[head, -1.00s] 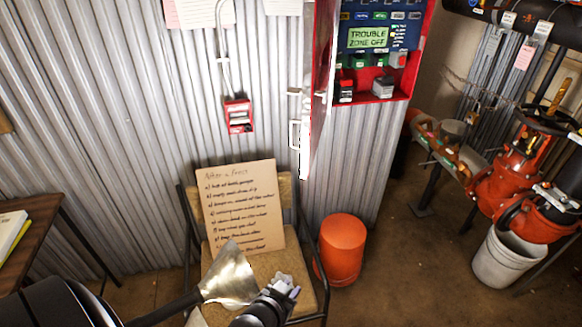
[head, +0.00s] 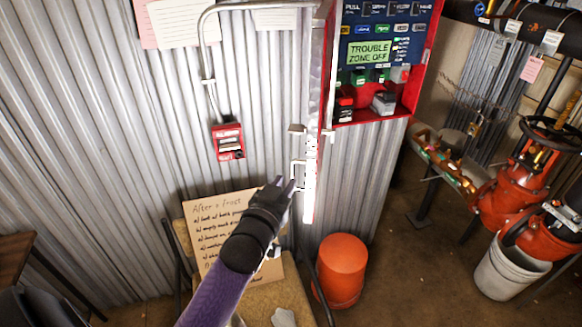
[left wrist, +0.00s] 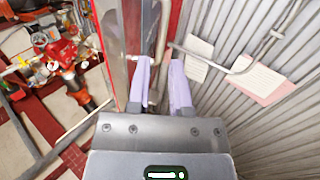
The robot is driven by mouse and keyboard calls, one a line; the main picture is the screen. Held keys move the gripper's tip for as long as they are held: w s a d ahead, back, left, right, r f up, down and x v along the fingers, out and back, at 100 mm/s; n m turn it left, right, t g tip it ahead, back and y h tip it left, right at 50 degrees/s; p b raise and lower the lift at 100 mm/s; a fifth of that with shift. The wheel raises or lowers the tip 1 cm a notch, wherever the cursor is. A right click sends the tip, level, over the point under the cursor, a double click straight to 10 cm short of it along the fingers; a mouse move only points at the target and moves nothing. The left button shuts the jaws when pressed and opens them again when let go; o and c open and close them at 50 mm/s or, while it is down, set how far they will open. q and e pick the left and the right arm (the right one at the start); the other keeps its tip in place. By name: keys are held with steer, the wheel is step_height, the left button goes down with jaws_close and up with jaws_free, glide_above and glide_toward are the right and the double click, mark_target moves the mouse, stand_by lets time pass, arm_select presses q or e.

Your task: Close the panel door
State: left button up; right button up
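The panel door (head: 314,130) stands open at the left side of the red alarm panel (head: 375,122), seen nearly edge-on. A pale loop handle (head: 297,176) is on its left-hand face, near the lower end. The door's red-edged face (left wrist: 135,38) is just left of the fingers. My right gripper is not in view.
A chair with a handwritten cardboard sign (head: 205,215) stands below my left arm. An orange bucket (head: 341,268) is on the floor below the panel. A red call point (head: 228,142) is on the corrugated wall. Red valves (head: 500,195) and a white bucket (head: 508,265) are at right.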

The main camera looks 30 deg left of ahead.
mark_target(292, 173)
arm_select(q)
steer(key=w, duration=0.2)
steer(key=w+a, duration=0.1)
steer(key=w, duration=0.2)
steer(key=shift+w+b, duration=0.1)
steer(key=shift+b, duration=0.25)
jaws_close()
steer(key=shift+f, duration=0.1)
stand_by(0.9)
